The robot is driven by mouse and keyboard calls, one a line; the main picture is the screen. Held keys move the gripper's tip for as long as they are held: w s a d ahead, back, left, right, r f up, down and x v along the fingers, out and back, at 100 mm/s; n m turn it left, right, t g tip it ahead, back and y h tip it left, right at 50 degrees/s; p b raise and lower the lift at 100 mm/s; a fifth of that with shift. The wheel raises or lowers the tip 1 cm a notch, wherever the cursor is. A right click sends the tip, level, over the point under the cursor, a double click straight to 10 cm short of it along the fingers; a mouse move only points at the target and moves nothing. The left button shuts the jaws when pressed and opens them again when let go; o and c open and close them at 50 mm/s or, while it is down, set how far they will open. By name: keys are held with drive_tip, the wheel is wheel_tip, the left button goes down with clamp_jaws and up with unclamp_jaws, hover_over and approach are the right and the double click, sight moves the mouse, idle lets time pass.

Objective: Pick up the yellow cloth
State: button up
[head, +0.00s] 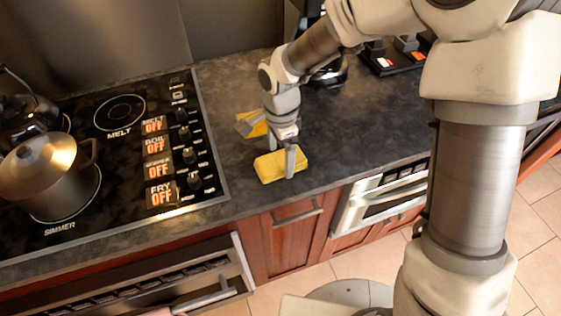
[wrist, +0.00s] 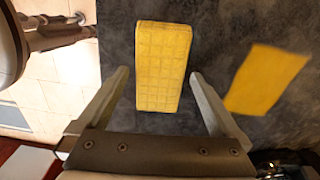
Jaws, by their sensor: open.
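A thick yellow rectangular piece with a grid pattern (head: 268,168) lies on the dark counter near its front edge; it also shows in the wrist view (wrist: 163,66). A thinner, flat yellow piece (wrist: 265,78) lies beside it, and in the head view it is partly hidden behind my gripper (head: 255,129). I cannot tell for certain which one is the cloth. My gripper (head: 268,150) is open and points down at the thick piece. In the wrist view its fingers (wrist: 159,76) appear on either side of that piece, with gaps. Nothing is held.
The stovetop (head: 119,112) with a metal pot (head: 47,173) and a dark kettle (head: 25,118) is at left. Dark items (head: 385,62) stand at the back right. The counter (head: 350,130) right of my gripper is clear. A drawer appliance (head: 380,200) is below the counter.

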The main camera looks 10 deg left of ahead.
sight(282, 160)
drive_tip(key=shift+f, duration=0.3)
drive_tip(key=c, duration=1.2)
drive_tip(key=shift+r, duration=0.15)
drive_tip(key=shift+r, duration=0.6)
wheel_tip(282, 160, up, 3)
drive_tip(key=shift+d+r, duration=0.1)
drive_tip(key=shift+d, duration=0.05)
drive_tip(key=s+d+r, duration=0.2)
drive_tip(key=d, duration=0.1)
drive_tip(key=s+d+r, duration=0.2)
drive_tip(key=d, duration=0.1)
drive_tip(key=s+d+r, duration=0.1)
drive_tip(key=d+r, duration=0.1)
drive_tip(key=d, duration=0.2)
drive_tip(key=shift+s+r, duration=0.2)
drive_tip(key=shift+s, duration=0.2)
